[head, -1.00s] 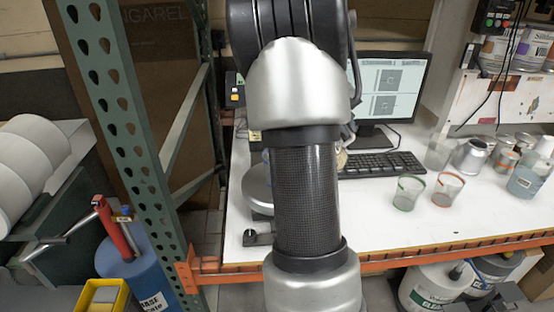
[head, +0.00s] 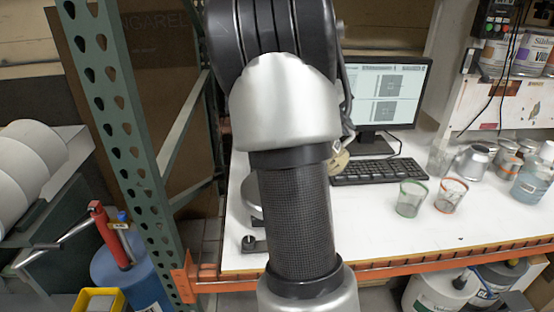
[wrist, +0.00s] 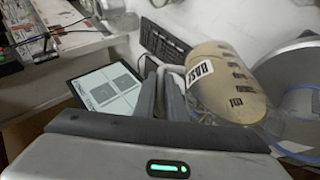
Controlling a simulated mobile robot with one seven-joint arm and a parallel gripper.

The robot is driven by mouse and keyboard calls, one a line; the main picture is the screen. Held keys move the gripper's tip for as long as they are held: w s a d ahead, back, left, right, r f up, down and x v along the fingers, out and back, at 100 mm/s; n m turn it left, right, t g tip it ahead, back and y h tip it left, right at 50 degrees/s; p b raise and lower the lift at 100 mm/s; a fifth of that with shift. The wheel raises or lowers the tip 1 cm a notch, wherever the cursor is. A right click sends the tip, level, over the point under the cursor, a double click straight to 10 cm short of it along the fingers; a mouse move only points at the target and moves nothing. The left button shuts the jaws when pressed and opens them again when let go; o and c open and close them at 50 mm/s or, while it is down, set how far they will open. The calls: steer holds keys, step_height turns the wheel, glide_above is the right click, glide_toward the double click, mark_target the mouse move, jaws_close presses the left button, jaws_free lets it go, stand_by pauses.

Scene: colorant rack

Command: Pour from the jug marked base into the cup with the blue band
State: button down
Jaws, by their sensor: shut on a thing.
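My gripper (wrist: 168,95) is shut on the handle of the clear jug marked BASE (wrist: 220,85). The jug holds beige contents and lies slanted across the wrist picture; its true tilt is hard to tell. In the head view my arm hides the gripper and most of the jug, with a beige bit (head: 339,165) showing beside the arm. A cup with a green band (head: 410,198) and a cup with an orange band (head: 451,195) stand on the white bench. I cannot make out a blue-banded cup.
A round grey pan (wrist: 300,92) lies close beside the jug. The keyboard (head: 378,170) and monitor (head: 390,92) stand behind. A silver tin (head: 474,161) and a clear bottle (head: 533,178) are at the right. The bench's front right (head: 390,238) is clear.

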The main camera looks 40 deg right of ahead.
steer(key=shift+r, duration=0.15)
steer(key=shift+w+a+r, duration=0.15)
steer(key=shift+a, duration=0.05)
steer(key=shift+d+r+b, duration=0.1)
steer(key=shift+b, duration=0.2)
steer(key=shift+a+r+h, duration=0.15)
steer(key=shift+a+h, duration=0.05)
steer(key=shift+h, duration=0.1)
